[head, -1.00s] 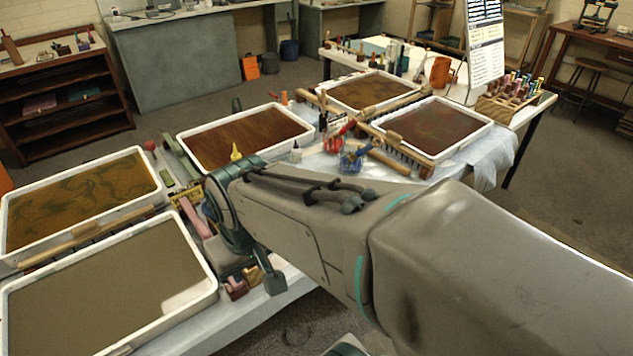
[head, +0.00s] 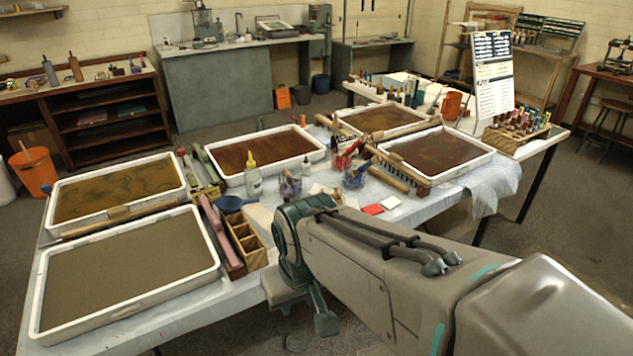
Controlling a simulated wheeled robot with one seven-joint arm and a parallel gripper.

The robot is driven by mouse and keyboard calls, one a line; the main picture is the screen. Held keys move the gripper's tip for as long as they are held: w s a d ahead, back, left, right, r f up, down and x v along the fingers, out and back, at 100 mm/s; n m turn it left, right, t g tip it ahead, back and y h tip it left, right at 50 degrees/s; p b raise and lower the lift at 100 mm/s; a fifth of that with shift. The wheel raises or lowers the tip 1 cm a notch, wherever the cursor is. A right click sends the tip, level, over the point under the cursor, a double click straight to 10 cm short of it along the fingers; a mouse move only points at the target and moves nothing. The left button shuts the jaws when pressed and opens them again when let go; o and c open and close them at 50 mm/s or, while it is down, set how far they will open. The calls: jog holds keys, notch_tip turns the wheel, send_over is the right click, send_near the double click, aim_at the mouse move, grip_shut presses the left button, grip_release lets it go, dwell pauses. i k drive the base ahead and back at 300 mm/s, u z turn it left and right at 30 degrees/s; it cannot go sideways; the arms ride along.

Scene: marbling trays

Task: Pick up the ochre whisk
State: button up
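I cannot pick out the ochre whisk for certain. Small tools stand in a jar (head: 290,186) and in a blue-and-red holder (head: 355,174) near the middle of the table, but they are too small to tell apart. My arm reaches in from the lower right, and its wrist end is at the table's front edge, beside a wooden compartment box (head: 246,243).
Two trays, one olive-grey (head: 37,300) and one ochre-patterned (head: 52,205), fill the table's left. Three reddish-brown trays stand farther back. Bare cloth lies at front right.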

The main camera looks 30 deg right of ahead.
aim_at(338, 194)
jog(key=z, duration=0.65)
jog(key=i, duration=0.95)
jog(key=z, duration=0.6)
